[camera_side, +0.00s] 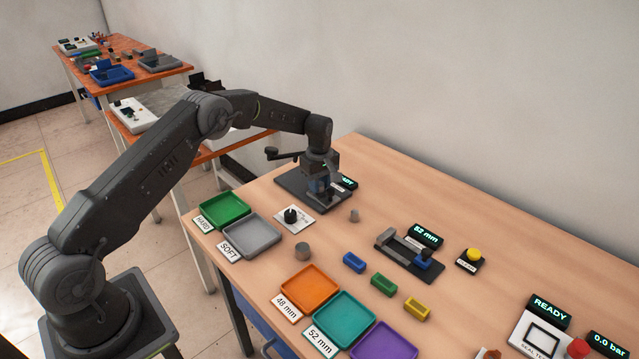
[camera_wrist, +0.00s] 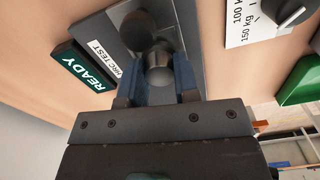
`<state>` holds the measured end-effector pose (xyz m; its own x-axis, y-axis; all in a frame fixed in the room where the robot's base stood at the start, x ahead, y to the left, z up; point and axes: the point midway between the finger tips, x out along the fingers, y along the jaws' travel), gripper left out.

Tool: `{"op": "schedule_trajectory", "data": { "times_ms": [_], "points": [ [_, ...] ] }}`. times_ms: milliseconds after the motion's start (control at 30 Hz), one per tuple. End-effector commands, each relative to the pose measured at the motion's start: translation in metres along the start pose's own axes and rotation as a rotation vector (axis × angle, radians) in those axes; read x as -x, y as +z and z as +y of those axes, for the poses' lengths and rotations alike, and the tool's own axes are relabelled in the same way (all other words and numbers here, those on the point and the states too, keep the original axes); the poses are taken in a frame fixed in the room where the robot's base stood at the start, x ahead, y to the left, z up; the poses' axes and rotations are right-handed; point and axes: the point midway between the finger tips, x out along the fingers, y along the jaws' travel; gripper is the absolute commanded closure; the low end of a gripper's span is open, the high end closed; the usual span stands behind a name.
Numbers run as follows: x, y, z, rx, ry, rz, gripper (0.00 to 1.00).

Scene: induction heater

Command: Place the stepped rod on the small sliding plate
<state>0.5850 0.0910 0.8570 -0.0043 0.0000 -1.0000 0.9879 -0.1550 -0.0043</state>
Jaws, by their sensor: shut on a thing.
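My gripper (camera_side: 318,188) is low over the dark base of the hardness tester at the back of the table. In the wrist view its blue jaws (camera_wrist: 158,82) are shut on a metallic round piece, seen nearly end on, which I take for the stepped rod (camera_wrist: 158,68). Its step and lower end are hard to make out, and I cannot tell whether it touches the base. The gauge (camera_side: 408,252) with a blue sliding block (camera_side: 424,257) stands right of my gripper. I cannot tell for certain which part is the small sliding plate.
A black knob (camera_side: 291,215) sits left of the tester. Green (camera_side: 222,209), grey (camera_side: 250,233), orange (camera_side: 309,287), teal and purple trays line the front. Small coloured blocks lie before the gauge.

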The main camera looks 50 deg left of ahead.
Motion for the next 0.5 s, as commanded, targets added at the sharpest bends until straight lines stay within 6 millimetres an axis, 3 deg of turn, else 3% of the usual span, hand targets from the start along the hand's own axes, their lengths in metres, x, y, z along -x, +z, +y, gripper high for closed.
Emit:
{"op": "schedule_trajectory", "data": {
  "times_ms": [133,167,400,500],
  "points": [
    [-0.0025,-0.0001,0.0002,0.000,0.000,0.000,0.99],
    [-0.0033,0.0000,0.0000,0.000,0.000,0.000,0.70],
    [-0.0027,0.0000,0.0000,0.000,0.000,0.000,0.47],
    [-0.0027,0.0000,0.0000,0.000,0.000,0.000,0.46]
  ]
}}
